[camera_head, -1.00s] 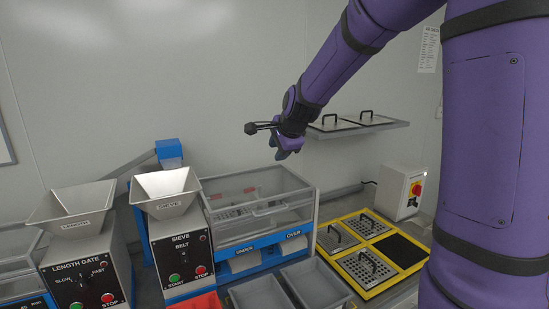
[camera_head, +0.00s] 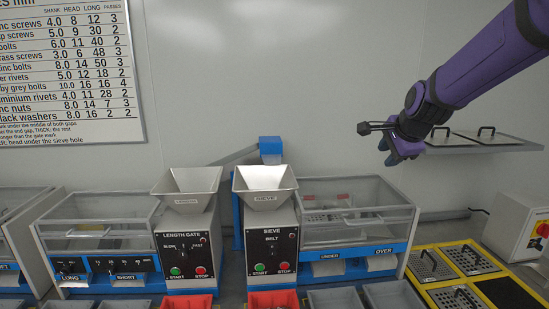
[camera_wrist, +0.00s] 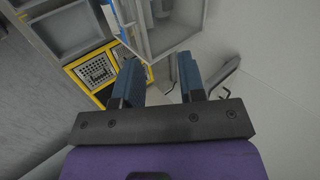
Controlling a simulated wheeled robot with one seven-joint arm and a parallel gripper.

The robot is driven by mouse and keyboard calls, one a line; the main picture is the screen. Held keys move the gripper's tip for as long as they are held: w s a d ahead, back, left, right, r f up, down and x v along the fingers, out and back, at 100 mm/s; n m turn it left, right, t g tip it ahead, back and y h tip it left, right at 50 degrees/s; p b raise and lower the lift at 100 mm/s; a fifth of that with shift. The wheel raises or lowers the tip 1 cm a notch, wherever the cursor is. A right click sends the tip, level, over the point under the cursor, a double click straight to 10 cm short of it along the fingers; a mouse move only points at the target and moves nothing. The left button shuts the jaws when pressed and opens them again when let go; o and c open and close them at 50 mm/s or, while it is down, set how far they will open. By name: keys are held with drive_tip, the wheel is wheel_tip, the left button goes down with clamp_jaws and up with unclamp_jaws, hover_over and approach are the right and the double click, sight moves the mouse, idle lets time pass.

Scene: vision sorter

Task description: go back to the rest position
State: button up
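My gripper (camera_head: 391,147) is at the upper right in the head view, raised in front of the back wall and above the sieve machine (camera_head: 357,221). My purple arm reaches to it from the top right corner. In the wrist view my gripper (camera_wrist: 160,82) shows two blue-grey fingers spread apart with nothing between them. The gripper touches nothing that I can see.
A length gate machine (camera_head: 183,259) stands left of the sieve. Grey bins (camera_head: 332,299) and red bins (camera_head: 273,300) sit in front. Yellow-framed plates (camera_head: 423,252) lie at the right. A shelf (camera_head: 520,146) hangs behind my wrist. A chart (camera_head: 68,75) is on the wall.

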drive_tip(key=s+a+r+n+g, duration=0.1)
drive_tip(key=s+a+n, duration=0.1)
drive_tip(key=s+n, duration=0.6)
drive_tip(key=s+a+r+n+g, duration=0.1)
drive_tip(key=s+n, duration=0.8)
drive_tip(key=s, duration=1.4)
drive_tip(key=shift+s+a+r, duration=0.2)
drive_tip(key=shift+a, duration=0.5)
